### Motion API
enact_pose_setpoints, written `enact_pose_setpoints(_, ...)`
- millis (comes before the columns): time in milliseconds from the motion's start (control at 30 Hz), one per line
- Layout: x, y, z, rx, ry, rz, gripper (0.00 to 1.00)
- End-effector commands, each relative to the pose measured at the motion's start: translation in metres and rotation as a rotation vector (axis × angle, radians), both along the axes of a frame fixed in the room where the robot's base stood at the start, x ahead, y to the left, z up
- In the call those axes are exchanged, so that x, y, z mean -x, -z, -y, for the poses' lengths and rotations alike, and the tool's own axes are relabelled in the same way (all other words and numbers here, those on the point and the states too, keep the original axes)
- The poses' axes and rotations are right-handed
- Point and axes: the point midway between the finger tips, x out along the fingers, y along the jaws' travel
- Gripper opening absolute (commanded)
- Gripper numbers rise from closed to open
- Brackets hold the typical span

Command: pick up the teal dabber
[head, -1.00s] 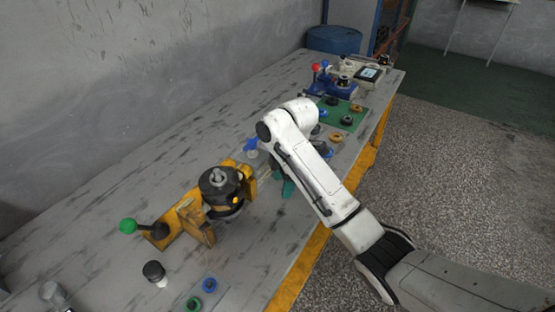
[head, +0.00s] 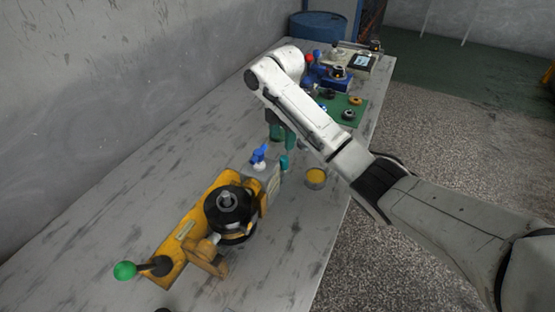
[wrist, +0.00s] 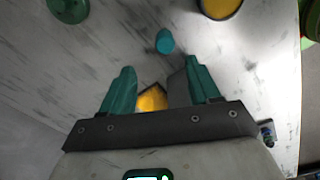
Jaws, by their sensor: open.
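The teal dabber (head: 284,162) stands on the grey bench beside the yellow fixture, near the blue-handled part. In the wrist view the dabber (wrist: 165,41) shows as a small teal cylinder, just beyond the fingertips and roughly centred between them. My gripper (wrist: 160,68) is open and empty, with its two green fingers apart. The gap between the fingertips and the dabber is hard to judge.
A yellow-topped tin (head: 316,177) stands right of the dabber and also shows in the wrist view (wrist: 219,8). The yellow fixture (head: 181,236) holds a black motor (head: 230,212). A green round object (wrist: 68,8) lies at the wrist view's upper left. A green mat (head: 349,103) lies farther back.

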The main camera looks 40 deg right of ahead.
Motion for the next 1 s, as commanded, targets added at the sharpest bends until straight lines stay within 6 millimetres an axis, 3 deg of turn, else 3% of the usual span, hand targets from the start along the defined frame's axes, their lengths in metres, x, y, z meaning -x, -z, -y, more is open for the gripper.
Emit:
enact_pose_setpoints(200,0.002,0.034,0.000,-0.001,0.002,-0.005,0.61)
enact_pose_setpoints(467,0.002,0.053,0.000,0.000,0.002,-0.002,0.61)
enact_pose_setpoints(733,0.009,0.090,0.002,0.000,0.002,-0.004,0.61)
enact_pose_setpoints(1000,0.008,0.102,0.001,0.000,0.001,-0.001,0.61)
